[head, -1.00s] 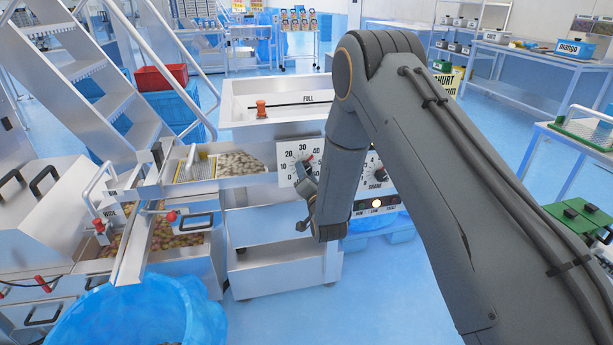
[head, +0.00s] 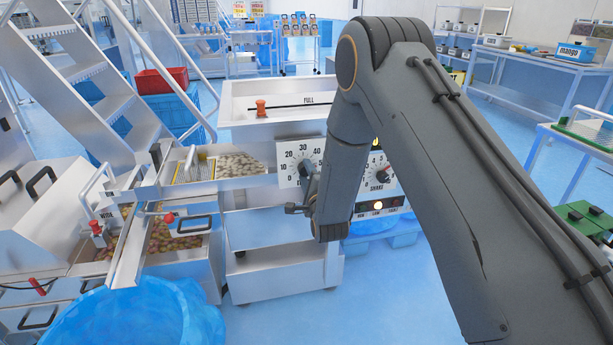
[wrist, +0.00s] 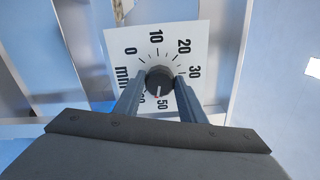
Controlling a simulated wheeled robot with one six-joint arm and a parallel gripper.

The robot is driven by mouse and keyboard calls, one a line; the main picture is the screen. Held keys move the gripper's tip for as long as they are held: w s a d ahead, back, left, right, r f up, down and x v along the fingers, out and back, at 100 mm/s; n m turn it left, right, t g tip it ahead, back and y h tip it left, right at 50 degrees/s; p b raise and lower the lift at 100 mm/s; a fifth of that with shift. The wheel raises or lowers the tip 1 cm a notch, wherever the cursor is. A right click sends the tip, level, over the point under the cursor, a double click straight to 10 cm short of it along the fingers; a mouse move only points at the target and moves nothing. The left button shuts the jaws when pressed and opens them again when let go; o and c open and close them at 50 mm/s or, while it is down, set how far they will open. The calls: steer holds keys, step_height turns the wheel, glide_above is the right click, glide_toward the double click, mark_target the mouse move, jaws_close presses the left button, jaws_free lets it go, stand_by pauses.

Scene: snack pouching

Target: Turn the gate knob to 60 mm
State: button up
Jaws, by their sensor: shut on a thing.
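The gate knob (wrist: 160,76) is a round dark knob on a white dial plate (wrist: 114,42) marked in mm. In the wrist view its pale pointer mark is at the bottom, between 50 and 60. My gripper (wrist: 160,86) is shut on the knob, with one finger on each side of it. In the head view the knob (head: 305,168) shows at the dial plate (head: 287,148) on the machine's front. My forearm covers the plate's right side, and the fingertips are hard to make out there.
A second dial (head: 380,170) sits to the right, above an indicator light panel (head: 378,206). The white hopper (head: 240,100) stands above the dials. A metal chute (head: 130,250) and a blue-lined bin (head: 150,320) are at left. Floor is clear in front of the machine.

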steer(key=m+b, duration=0.1)
steer(key=m, duration=0.5)
steer(key=shift+m, duration=0.3)
stand_by(0.4)
steer(key=o, duration=1)
steer(key=shift+o, duration=0.2)
steer(key=v, duration=0.7)
steer(key=shift+s+d+b, duration=0.2)
steer(key=shift+s+b, duration=0.2)
